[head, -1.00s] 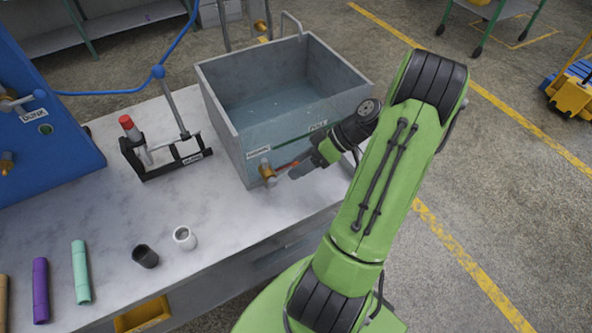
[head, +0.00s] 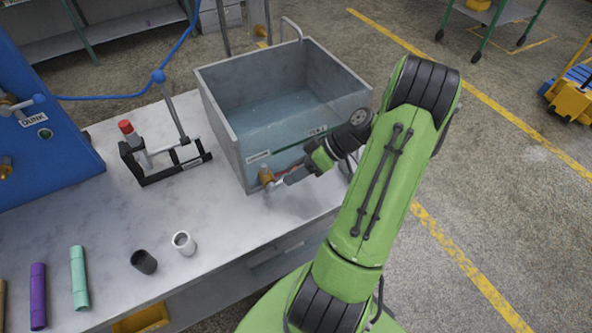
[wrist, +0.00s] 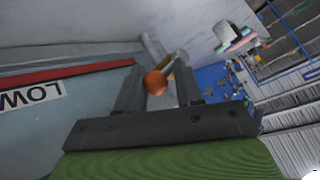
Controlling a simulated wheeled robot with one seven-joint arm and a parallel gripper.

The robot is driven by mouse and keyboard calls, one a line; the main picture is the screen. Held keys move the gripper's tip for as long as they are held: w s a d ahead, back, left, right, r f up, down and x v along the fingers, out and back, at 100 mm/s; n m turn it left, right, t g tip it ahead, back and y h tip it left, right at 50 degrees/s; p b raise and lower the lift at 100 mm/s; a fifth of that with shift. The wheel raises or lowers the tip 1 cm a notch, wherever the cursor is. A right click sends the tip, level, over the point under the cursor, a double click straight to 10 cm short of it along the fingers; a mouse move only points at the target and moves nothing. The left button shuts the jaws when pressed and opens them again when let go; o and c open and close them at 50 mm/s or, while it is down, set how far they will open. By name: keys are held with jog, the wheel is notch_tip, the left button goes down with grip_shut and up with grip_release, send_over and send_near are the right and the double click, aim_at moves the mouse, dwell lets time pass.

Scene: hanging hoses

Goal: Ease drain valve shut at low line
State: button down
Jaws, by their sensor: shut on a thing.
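The grey tank (head: 226,128) stands on the bench with water in it. A brass drain valve (head: 266,177) sticks out low on its front wall. My gripper (head: 287,179) is beside the valve, on its right. In the wrist view, my gripper (wrist: 158,88) has its two dark fingers on either side of the valve's orange rounded handle end (wrist: 155,83) and is shut on it. A red line (wrist: 70,73) with a LOW label (wrist: 32,97) shows on the tank wall at left there. My gripper hides most of the handle in the head view.
A black stand with a red-capped lever (head: 127,128) is left of the tank. A dark cup (head: 144,262) and a white cup (head: 183,243) stand on the front bench. Purple (head: 38,295) and mint (head: 79,278) tubes lie farther left. A blue panel (head: 50,150) is at the left edge.

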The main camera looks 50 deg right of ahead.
jog(key=shift+d+f+m+t+y+p, duration=0.2)
jog(key=shift+f+t+y, duration=0.1)
jog(key=shift+f+y, duration=0.3)
jog(key=shift+d+f+m+t+y+p, duration=0.1)
jog(key=shift+f+t+y+p, duration=0.2)
jog(key=shift+y, duration=0.5)
jog(key=shift+f, duration=0.1)
jog(key=c, duration=0.8)
grip_release()
jog(key=shift+a, duration=0.1)
jog(key=p+v, duration=0.5)
jog(key=v, duration=1.1)
